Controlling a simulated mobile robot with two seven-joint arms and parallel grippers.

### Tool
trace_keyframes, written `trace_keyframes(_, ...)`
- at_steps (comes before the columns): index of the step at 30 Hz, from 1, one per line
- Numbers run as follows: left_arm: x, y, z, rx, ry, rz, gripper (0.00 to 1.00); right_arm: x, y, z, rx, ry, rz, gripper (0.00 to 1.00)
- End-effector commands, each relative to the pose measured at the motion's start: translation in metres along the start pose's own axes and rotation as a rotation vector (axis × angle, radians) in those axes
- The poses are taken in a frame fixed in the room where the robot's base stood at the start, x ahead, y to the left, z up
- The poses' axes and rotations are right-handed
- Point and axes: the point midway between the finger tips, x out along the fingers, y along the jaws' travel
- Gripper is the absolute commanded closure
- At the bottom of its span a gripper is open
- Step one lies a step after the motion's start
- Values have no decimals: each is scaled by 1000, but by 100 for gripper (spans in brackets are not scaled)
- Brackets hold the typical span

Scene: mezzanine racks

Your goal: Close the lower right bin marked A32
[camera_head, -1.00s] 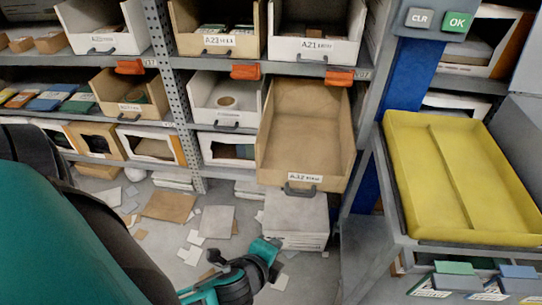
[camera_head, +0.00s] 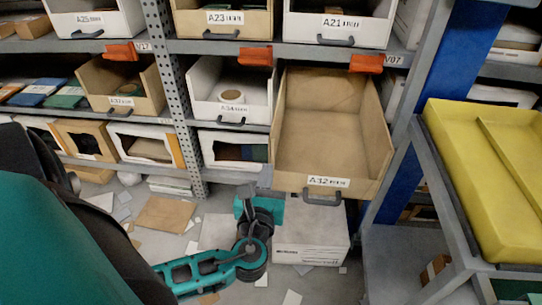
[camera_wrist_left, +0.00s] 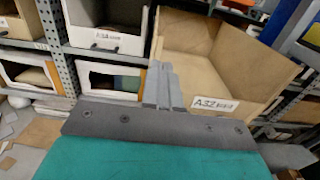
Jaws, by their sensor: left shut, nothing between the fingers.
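The brown bin marked A32 (camera_head: 292,180) is pulled out from the lower right of the rack and tilts down toward me. It looks empty, with a dark handle (camera_head: 322,198) under its label. In the left wrist view the bin (camera_wrist_left: 203,82) fills the upper right. My left gripper (camera_head: 262,200) is below and left of the bin's front, near the handle's height. In the left wrist view its fingers (camera_wrist_left: 163,80) are together with nothing between them, overlapping the bin's left front corner. I cannot tell whether they touch it. My right gripper is out of view.
A white bin with a tape roll (camera_head: 231,96) sits left of A32. Closed-in bins A23 (camera_head: 215,30) and A21 (camera_head: 345,32) stand above. A yellow tray (camera_head: 465,165) on a cart is at right. A white box (camera_head: 310,245) and scattered cardboard lie on the floor below.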

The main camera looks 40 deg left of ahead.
Motion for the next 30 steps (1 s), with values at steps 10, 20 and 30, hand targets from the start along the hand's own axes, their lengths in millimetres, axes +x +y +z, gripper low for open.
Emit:
trace_keyframes(10,59,0,-2,-1,0,0,100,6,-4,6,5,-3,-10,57)
trace_keyframes(20,69,0,-1,-1,3,0,100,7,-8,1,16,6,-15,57)
trace_keyframes(30,73,-2,-1,-2,2,0,100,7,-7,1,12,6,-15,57)
